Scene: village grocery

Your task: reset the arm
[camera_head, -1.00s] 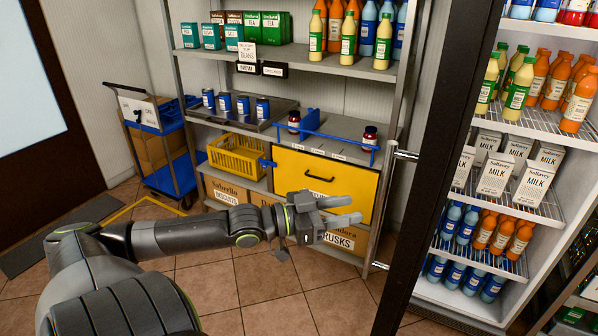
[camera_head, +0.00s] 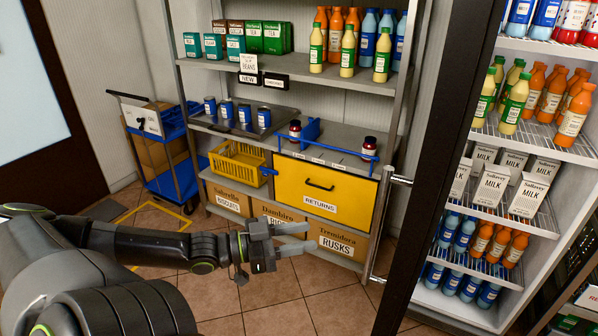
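My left arm reaches in from the lower left, and my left gripper (camera_head: 296,238) is open and empty, pointing right. It shows in front of the lower shelf, over the cardboard boxes marked Biscuits and Rusks (camera_head: 338,242) and below the yellow returns drawer (camera_head: 325,187). The fingers look apart, with nothing between them. My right gripper is not in view.
A shelf unit (camera_head: 290,81) holds bottles, tea boxes, cans and jars. A yellow basket (camera_head: 237,163) sits on it. At right stands an open fridge with milk cartons (camera_head: 493,186) behind a dark door edge (camera_head: 440,150). A blue trolley (camera_head: 172,183) is at left. The tiled floor (camera_head: 325,305) is clear.

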